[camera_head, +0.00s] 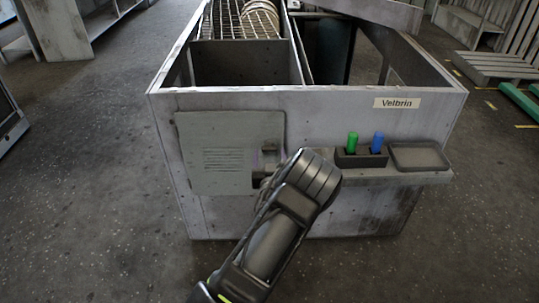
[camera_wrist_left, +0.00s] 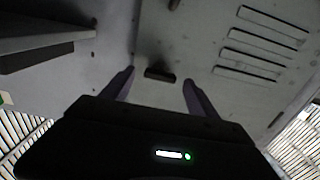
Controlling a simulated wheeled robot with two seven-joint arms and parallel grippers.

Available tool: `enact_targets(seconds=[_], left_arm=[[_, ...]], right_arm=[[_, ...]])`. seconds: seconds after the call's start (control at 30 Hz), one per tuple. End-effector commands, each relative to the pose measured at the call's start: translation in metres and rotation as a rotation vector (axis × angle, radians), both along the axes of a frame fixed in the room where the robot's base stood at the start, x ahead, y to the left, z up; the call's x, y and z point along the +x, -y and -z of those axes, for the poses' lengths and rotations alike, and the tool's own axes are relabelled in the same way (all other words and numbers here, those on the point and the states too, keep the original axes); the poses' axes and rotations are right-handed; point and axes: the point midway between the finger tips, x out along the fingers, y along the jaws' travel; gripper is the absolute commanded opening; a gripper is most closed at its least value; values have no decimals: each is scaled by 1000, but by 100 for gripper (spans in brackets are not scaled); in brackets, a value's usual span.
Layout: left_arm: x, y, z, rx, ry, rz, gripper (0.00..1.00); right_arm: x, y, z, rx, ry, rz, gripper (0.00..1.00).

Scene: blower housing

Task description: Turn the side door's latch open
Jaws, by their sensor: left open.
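The side door (camera_head: 215,150) is a grey-green panel with louvre slots on the front of the blower housing (camera_head: 340,110). It looks shut. My left gripper (camera_head: 268,162) is at the door's right edge, partly hidden behind my own wrist. In the left wrist view, its two purplish fingers are open (camera_wrist_left: 159,77), one on each side of a small dark bar, which looks like the latch (camera_wrist_left: 160,73). The fingers look apart from the bar; I cannot tell the exact depth. The latch is mostly hidden in the head view. My right gripper is not in view.
Right of the door, a ledge (camera_head: 435,178) carries a dark holder with a green peg (camera_head: 352,142) and a blue peg (camera_head: 377,142), beside a shallow tray (camera_head: 418,157). A label reads "Velbrin" (camera_head: 396,103). The floor left of the housing is clear.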

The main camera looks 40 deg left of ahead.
Motion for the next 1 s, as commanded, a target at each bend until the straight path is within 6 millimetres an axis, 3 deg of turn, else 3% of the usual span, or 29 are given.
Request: enact_targets(seconds=[0.4,1.0], left_arm=[[8,-7,0,0,-1,0,68],[8,-6,0,0,-1,0,19]], right_arm=[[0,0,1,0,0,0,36],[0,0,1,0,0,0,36]])
